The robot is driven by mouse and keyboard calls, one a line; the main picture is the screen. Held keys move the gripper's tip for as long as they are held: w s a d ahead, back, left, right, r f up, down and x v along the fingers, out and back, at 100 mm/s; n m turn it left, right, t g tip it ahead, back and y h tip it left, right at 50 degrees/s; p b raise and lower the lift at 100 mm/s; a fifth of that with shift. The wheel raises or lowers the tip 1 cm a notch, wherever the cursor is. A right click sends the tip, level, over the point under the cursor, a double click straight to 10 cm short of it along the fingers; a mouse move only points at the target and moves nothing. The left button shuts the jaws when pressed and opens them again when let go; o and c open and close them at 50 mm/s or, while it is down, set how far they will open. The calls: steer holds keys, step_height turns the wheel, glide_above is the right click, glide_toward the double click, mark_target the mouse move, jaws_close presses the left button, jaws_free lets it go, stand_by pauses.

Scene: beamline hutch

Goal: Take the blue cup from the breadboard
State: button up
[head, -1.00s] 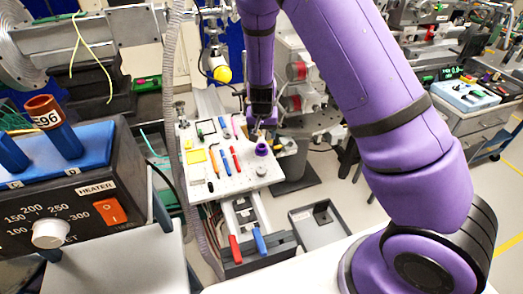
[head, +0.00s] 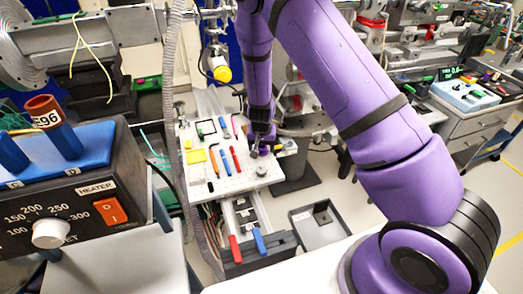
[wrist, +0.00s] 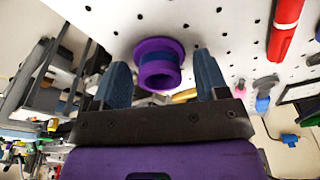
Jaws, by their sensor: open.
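The breadboard (head: 233,182) is a white perforated plate with tools on it; it also fills the top of the wrist view (wrist: 215,22). A purple flanged cup-like piece with a dark blue band (wrist: 159,66) stands on it. No plainly blue cup shows. In the wrist view my gripper (wrist: 161,78) is open, with one blue-grey finger on each side of this piece and visible gaps between. I cannot tell whether its far end is level with the fingertips. In the head view my gripper (head: 256,148) is low over the board's right side and mostly hides the piece.
A red marker (head: 235,160), a blue marker (head: 224,162) and a yellow block (head: 195,156) lie left of my gripper. A grey cylinder (head: 261,171) stands close in front. A heater box (head: 85,195) stands at the left. A grey open tray (head: 315,220) lies below right.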

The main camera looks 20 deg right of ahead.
steer(key=shift+s, duration=0.1)
steer(key=c, duration=1)
steer(key=shift+r, duration=0.1)
